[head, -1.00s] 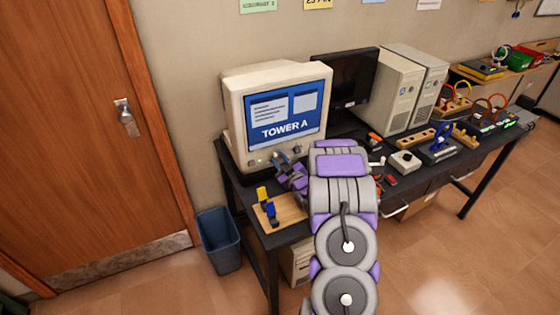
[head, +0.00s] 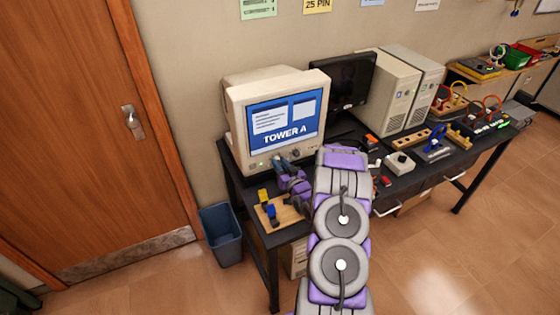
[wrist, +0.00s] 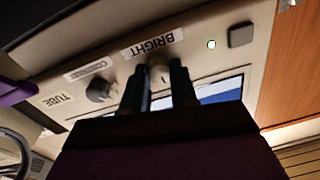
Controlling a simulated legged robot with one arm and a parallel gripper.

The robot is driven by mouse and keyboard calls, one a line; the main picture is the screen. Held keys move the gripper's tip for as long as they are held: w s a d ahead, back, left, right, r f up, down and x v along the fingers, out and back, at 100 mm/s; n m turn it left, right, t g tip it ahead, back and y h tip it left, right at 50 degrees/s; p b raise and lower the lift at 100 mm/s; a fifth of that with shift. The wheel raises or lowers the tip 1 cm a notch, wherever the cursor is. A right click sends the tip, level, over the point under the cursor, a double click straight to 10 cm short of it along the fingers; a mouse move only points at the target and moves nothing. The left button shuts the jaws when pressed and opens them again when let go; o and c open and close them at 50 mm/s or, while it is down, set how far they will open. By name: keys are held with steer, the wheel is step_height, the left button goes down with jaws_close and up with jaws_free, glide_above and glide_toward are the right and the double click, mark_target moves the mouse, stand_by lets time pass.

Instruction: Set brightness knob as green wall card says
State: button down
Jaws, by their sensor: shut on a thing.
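The cream CRT monitor (head: 240,130) shows TOWER A on its blue screen. In the wrist view its panel appears upside down, and the brightness knob (wrist: 159,73) sits by the BRIGHT label (wrist: 152,44). My gripper (wrist: 160,78) is shut on this knob, one dark finger on each side; the fingers hide part of it and its pointer cannot be read. In the head view my gripper (head: 283,162) is at the monitor's lower front. The green wall card (head: 257,8) is cut by the top edge, and its text is too small to read.
A second knob (wrist: 100,90) is beside the brightness knob, with a label. A square button (wrist: 240,35) and lit green lamp (wrist: 211,44) are on the other side. A wooden board (head: 280,214) with yellow and blue connectors lies below my gripper. A blue bin (head: 220,235) stands left.

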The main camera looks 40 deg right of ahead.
steer(key=shift+f+m, duration=0.15)
steer(key=shift+m, duration=0.25)
steer(key=c, duration=0.9)
jaws_free()
steer(key=shift+d, duration=0.15)
steer(key=s+a, duration=0.1)
steer(key=s, duration=0.4)
steer(key=s+a+p, duration=0.1)
steer(key=s, duration=0.5)
steer(key=s+a+p, duration=0.1)
steer(key=s, duration=0.5)
steer(key=shift+a+f, duration=0.2)
steer(key=shift+f, duration=0.1)
steer(key=shift+w, duration=0.1)
